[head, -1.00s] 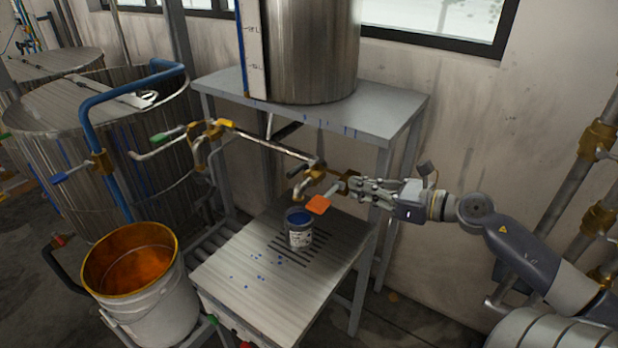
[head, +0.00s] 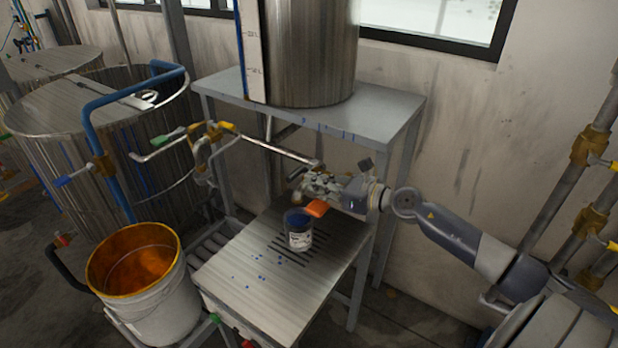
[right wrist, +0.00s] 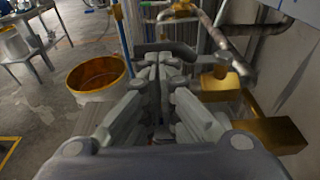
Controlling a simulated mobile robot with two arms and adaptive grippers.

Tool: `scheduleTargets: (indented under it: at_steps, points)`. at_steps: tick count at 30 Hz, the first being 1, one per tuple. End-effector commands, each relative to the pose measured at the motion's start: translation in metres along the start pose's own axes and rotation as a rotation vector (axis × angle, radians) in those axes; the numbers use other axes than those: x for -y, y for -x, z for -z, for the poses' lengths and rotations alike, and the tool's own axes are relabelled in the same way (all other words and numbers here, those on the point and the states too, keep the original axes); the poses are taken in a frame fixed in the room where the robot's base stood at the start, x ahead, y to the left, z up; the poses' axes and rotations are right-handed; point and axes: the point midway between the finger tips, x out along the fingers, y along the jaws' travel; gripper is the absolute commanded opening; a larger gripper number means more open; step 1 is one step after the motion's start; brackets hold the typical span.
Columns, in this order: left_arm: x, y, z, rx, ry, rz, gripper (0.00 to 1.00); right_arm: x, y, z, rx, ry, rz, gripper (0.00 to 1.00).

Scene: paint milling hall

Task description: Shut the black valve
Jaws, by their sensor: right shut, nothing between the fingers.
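The black valve's lever (head: 297,172) shows small at the end of the pipe above the bench, partly hidden by my right gripper. In the right wrist view the dark lever (right wrist: 168,48) lies crosswise at the fingertips, joined on its right to a brass body (right wrist: 220,86). My right gripper (head: 310,184) is shut and empty, and its fingertips (right wrist: 163,64) are close to the lever; I cannot tell if they touch it. An orange handle (head: 316,208) hangs just below the gripper. My left gripper is not in view.
A small tin (head: 299,238) with blue contents stands on the slatted bench (head: 235,265) below the gripper. An orange-lined bucket (head: 165,305) is at the left. A steel tank (head: 310,50) stands on the raised table (head: 390,105). Pipes with brass fittings (head: 590,145) are at the right.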

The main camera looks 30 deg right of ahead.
Motion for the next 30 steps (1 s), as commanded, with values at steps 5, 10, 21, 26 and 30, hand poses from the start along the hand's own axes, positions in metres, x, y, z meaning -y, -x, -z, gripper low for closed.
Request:
scheduleTargets:
  at_steps: [5,10,21,26,30]
  points:
    - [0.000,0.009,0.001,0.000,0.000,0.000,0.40,0.000,-0.016,-0.003,0.002,-0.002,0.000,0.00]
    - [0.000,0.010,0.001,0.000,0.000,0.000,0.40,0.000,-0.022,-0.001,0.000,0.001,-0.001,0.00]
    - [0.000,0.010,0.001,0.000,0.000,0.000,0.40,-0.001,-0.024,-0.001,0.000,0.001,-0.001,0.00]
    - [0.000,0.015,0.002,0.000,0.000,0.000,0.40,-0.006,-0.037,-0.005,0.001,0.002,-0.001,0.00]
    - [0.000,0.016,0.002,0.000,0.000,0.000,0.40,-0.008,-0.046,-0.006,0.002,0.001,-0.002,0.00]
